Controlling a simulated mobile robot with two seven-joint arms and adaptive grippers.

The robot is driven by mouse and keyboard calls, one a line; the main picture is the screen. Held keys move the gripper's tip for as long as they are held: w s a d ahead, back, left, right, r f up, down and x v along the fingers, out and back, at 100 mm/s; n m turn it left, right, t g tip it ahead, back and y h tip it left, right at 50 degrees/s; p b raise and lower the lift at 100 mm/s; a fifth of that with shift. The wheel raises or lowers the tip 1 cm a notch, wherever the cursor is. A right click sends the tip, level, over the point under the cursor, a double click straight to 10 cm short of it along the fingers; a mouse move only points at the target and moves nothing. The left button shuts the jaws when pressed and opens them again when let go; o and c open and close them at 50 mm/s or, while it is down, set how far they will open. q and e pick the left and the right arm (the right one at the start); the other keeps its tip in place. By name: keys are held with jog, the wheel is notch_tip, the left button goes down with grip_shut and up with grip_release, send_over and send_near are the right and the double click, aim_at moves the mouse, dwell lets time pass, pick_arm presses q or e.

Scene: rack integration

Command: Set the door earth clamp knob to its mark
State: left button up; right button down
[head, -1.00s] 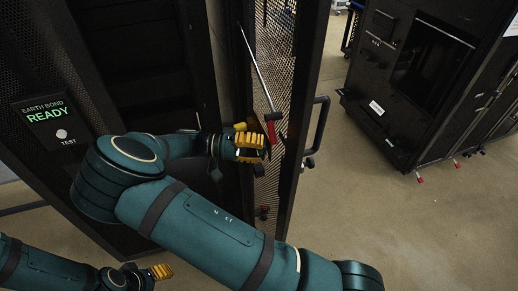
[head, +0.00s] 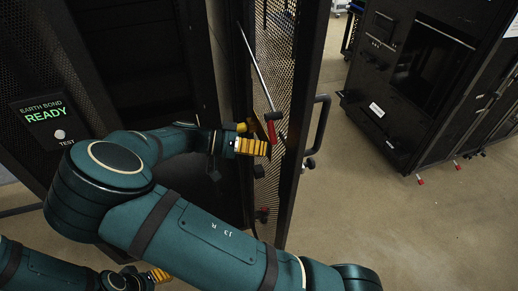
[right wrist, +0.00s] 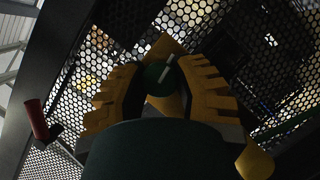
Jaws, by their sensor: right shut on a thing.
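The door earth clamp knob (right wrist: 158,78) is a round dark green knob with a white line on its face, tilted slightly right of upright in the right wrist view. A yellow piece (right wrist: 165,46) shows behind it. My right gripper (head: 266,148) is at the perforated door (head: 270,75), its yellow ribbed fingers shut around the knob's two sides. In the head view the fingers hide the knob. I cannot make out a separate target mark. My left gripper (head: 160,275) is low at the left, away from the door; its jaw state is unclear.
A red handle (head: 271,131) on a thin rod is close beside my right gripper. A door pull (head: 318,130) stands out at the door's edge. The EARTH BOND panel (head: 45,120) reads READY. A black cabinet (head: 428,85) stands right, with clear floor between.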

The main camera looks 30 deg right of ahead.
dwell(0.4)
jog(key=c, duration=0.6)
grip_release()
jog(key=shift+c, duration=0.2)
jog(key=shift+a, duration=0.1)
jog(key=v, duration=1.2)
jog(key=shift+s, duration=0.1)
